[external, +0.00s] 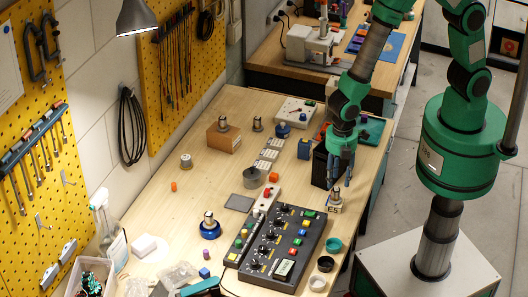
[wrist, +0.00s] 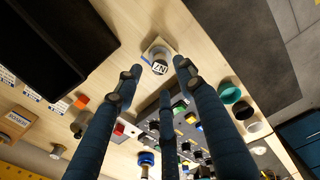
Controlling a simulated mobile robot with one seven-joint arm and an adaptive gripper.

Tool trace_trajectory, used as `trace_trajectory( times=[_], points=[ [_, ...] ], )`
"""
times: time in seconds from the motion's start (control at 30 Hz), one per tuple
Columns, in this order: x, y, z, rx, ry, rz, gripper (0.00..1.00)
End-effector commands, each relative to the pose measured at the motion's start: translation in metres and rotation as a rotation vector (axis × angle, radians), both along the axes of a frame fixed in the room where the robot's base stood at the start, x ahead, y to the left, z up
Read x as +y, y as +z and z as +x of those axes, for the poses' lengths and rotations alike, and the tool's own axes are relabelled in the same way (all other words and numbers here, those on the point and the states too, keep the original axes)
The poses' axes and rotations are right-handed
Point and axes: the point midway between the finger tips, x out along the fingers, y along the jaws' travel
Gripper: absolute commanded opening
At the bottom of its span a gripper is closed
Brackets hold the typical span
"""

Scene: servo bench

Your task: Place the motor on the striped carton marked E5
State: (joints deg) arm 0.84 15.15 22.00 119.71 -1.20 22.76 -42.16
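A small metallic motor (external: 336,194) stands upright on the small carton marked E5 (external: 334,209), near the right edge of the bench. In the wrist view the motor (wrist: 159,61) is seen from above, with a light rim of the carton (wrist: 149,50) showing around it. My gripper (external: 342,178) is just above the motor. In the wrist view its dark blue fingers (wrist: 158,80) are spread apart, with the motor beyond their tips and a gap on both sides.
A black box (external: 322,166) stands close behind the carton. A black control panel (external: 283,247) lies in front of it, with teal and black cups (external: 334,244) nearby. Similar metallic parts stand on a cardboard box (external: 223,138) and a blue base (external: 210,230).

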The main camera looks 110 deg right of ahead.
Motion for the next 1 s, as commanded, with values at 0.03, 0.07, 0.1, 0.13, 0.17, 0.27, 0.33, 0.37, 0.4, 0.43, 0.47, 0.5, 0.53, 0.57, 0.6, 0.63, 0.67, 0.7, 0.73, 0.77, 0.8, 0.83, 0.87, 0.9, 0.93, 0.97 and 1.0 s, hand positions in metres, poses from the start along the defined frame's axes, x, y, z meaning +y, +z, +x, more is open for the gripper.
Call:
trace_trajectory(
  times=[0.03,0.07,0.1,0.13,0.17,0.27,0.33,0.37,0.4,0.43,0.47,0.5,0.53,0.57,0.6,0.63,0.67,0.7,0.73,0.77,0.8,0.83,0.87,0.9,0.93,0.97,1.0],
  points=[
    [0.0,0.008,0.001,-0.004,0.0,0.0,0.39],
    [0.0,0.013,0.001,-0.003,0.0,0.0,0.39],
    [0.0,0.019,0.001,-0.003,0.0,0.0,0.39],
    [0.0,0.023,0.001,-0.004,0.0,0.001,0.39],
    [0.0,0.027,0.0,-0.003,0.0,0.0,0.39],
    [0.0,0.039,0.0,-0.003,0.0,0.0,0.39],
    [0.0,0.046,0.0,-0.001,0.0,0.0,0.39],
    [0.0,0.049,0.0,-0.001,0.0,0.0,0.39],
    [0.0,0.052,0.0,-0.002,0.0,0.001,0.39],
    [0.0,0.054,0.0,-0.002,0.0,0.001,0.39],
    [0.001,0.056,0.0,-0.001,0.0,0.0,0.39],
    [0.001,0.057,0.0,-0.001,0.0,0.0,0.39],
    [0.001,0.058,0.0,0.0,0.0,0.0,0.39],
    [0.001,0.059,0.0,0.0,0.0,0.0,0.39],
    [0.001,0.06,0.0,0.0,0.0,0.0,0.39],
    [0.001,0.06,0.0,0.0,0.0,0.0,0.39],
    [0.001,0.06,0.0,0.0,0.0,0.0,0.39],
    [0.001,0.061,0.0,0.0,0.0,0.0,0.39],
    [0.001,0.061,0.0,0.0,0.0,0.0,0.39],
    [0.001,0.061,0.0,0.0,0.0,0.0,0.39],
    [0.001,0.061,0.0,0.0,0.0,0.0,0.39],
    [0.001,0.061,0.0,0.0,0.0,0.0,0.39],
    [0.001,0.06,0.0,0.0,0.0,0.0,0.39],
    [0.0,0.06,0.0,0.0,0.0,0.0,0.39],
    [0.0,0.06,0.0,0.0,0.0,0.0,0.39],
    [0.0,0.06,0.0,0.0,0.0,0.0,0.39],
    [0.0,0.06,0.0,0.0,0.0,0.0,0.39]
  ],
)
